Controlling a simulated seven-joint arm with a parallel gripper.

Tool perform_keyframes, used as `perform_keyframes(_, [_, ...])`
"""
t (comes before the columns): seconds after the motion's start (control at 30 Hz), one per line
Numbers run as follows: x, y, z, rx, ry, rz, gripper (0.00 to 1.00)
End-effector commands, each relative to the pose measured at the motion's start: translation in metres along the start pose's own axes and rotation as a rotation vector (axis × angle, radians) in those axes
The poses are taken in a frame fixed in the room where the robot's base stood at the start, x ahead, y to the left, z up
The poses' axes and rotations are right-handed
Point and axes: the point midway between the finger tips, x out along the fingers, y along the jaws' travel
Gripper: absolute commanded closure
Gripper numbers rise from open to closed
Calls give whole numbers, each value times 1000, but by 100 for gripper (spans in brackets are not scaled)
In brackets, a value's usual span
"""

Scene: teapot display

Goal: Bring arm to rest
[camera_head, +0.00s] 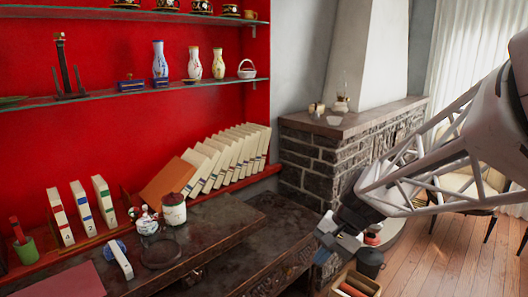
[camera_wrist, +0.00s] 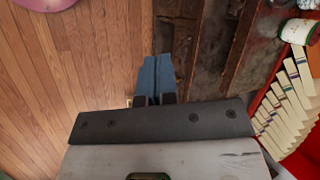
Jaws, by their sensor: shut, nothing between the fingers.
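My arm reaches in from the right edge of the head view. My gripper (camera_head: 326,248) hangs at its lower end, in front of the right end of the dark ledge and beside the brick fireplace. In the wrist view my gripper (camera_wrist: 159,64) shows as two blue-grey fingers lying side by side, shut with nothing between them. They are over the border between the wooden floor and the dark ledge. The gripper looks clear of the things on the ledge. Whether its tips touch the ledge edge cannot be told.
A wooden crate (camera_head: 355,284) and a dark pot (camera_head: 370,262) stand below my gripper. The wooden floor (camera_head: 460,255) at right is partly open.

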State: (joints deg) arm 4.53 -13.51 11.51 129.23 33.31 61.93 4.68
Motion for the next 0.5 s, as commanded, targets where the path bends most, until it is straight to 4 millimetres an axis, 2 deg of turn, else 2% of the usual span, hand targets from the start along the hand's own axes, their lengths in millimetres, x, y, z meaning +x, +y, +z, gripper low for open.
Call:
perform_keyframes(0.1, [-9,11,24,-64,46,52,100])
perform_keyframes(0.5, [-34,54,89,-274,200,231,100])
